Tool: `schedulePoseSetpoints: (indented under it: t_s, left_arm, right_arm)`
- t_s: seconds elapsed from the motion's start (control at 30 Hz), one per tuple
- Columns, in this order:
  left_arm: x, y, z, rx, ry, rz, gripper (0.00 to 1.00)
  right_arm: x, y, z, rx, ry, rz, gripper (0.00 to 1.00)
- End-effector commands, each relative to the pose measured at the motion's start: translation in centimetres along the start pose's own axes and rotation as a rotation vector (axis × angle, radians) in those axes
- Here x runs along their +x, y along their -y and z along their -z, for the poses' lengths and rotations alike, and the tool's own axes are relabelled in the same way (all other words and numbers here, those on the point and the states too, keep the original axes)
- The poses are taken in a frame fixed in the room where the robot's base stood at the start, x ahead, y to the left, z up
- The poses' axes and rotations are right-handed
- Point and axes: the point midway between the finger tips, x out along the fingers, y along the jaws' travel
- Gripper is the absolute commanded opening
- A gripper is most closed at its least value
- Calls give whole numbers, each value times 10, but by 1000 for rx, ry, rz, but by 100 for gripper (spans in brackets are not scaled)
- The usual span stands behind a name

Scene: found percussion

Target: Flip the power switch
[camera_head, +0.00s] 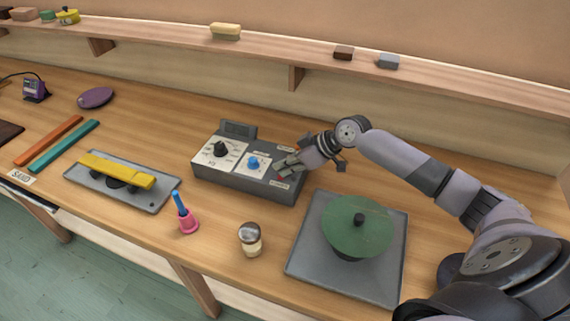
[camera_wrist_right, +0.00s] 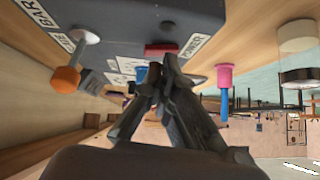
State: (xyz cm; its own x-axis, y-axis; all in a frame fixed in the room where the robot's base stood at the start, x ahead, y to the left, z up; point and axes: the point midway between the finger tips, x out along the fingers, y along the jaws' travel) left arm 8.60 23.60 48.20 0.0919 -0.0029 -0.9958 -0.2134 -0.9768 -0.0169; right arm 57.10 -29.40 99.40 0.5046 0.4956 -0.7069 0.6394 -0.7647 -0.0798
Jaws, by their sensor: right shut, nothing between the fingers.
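The grey control box (camera_head: 240,184) sits on the wooden bench, with a black knob (camera_head: 220,148) and a blue knob (camera_head: 254,163) on white panels. In the right wrist view the red power switch (camera_wrist_right: 161,49) is on the box beside a POWER label (camera_wrist_right: 192,46). In the head view my gripper largely hides the switch area. My right gripper (camera_head: 283,168) is over the right end of the box; in the wrist view its closed fingertips (camera_wrist_right: 165,68) appear close to the switch, but I cannot tell if they touch. It holds nothing. My left gripper is not in view.
An orange-tipped lever (camera_wrist_right: 66,80) sticks out of the box. A green disc (camera_head: 358,226) on a grey plate (camera_head: 305,262) stands at front right. A pink bell (camera_head: 187,222) and a round-topped object (camera_head: 250,236) stand in front. A shelf (camera_head: 270,52) runs behind.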

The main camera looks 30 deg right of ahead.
Motion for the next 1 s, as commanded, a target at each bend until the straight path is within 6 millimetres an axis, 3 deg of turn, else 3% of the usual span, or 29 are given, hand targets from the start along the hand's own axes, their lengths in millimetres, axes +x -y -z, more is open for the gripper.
schedulePoseSetpoints:
  t_s: [0.47, 0.77, 1.0]
  left_arm:
    - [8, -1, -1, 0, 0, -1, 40]
    - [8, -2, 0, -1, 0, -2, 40]
    - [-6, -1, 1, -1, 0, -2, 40]
  right_arm:
    - [1, -16, 0, 1, 0, -2, 0]
    - [0, -16, -1, 0, 2, 0, 0]
    - [-8, -13, 12, 1, 0, 0, 0]
